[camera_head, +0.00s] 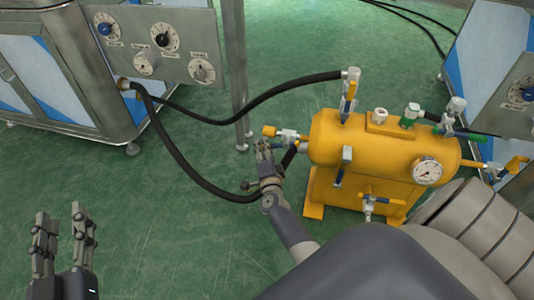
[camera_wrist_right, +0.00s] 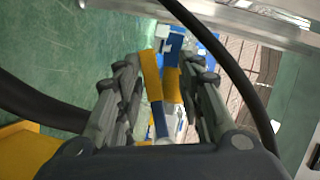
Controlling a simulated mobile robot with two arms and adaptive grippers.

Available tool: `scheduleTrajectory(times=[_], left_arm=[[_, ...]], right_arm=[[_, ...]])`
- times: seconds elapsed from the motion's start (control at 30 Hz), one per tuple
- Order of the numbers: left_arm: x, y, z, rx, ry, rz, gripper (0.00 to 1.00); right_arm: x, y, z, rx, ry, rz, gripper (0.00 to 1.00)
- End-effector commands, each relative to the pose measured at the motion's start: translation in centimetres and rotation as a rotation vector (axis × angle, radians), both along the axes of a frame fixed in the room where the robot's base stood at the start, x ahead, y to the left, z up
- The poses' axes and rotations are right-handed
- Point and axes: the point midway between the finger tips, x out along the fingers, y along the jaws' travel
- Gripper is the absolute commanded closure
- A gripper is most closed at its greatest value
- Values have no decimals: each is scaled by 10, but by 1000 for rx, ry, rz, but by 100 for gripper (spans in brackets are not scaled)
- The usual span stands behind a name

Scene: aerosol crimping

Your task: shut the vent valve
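A yellow tank (camera_head: 385,135) on a yellow stand carries several small valves. A valve with an orange end and a blue part (camera_head: 288,134) sticks out of its left end. Other valves stand on top, at the front, below and at the right end; no label shows which is the vent valve. My right gripper (camera_head: 264,150) is just beside the left-end valve. In the wrist view my right gripper (camera_wrist_right: 160,75) has its fingers apart, with yellow and blue parts (camera_wrist_right: 151,75) visible between or beyond them; contact cannot be told. My left gripper (camera_head: 62,230) is open and empty at lower left.
Black hoses (camera_head: 190,177) run from a metal cabinet (camera_head: 160,42) with dials to the tank, close to my right gripper. A metal post (camera_head: 236,70) stands behind. Another cabinet (camera_head: 490,75) is at right.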

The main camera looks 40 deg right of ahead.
Motion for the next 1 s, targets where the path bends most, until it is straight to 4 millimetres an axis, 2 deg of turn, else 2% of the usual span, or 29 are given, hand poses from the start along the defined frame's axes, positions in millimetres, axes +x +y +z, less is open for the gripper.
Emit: scheduleTrajectory(times=[0.03, 0.4, 0.5, 0.93, 0.97, 1.0], left_arm=[[0, 0, -13, 0, 0, 0, 60], [0, 0, -57, 0, 0, 0, 60], [0, 0, -40, 0, -1, 0, 60], [0, 0, -17, 0, 0, 0, 60], [0, 0, -15, 0, 0, 0, 60], [0, 0, -5, 0, -1, 0, 60]], right_arm=[[1, 0, -3, 19, -27, 0, 66], [2, 2, 14, 179, -212, 0, 66], [-17, 11, 22, 182, -208, -1, 66], [-94, 50, 22, 181, -207, -1, 66], [-99, 53, 22, 181, -207, 0, 66], [-95, 55, 27, 163, -187, 15, 66]])
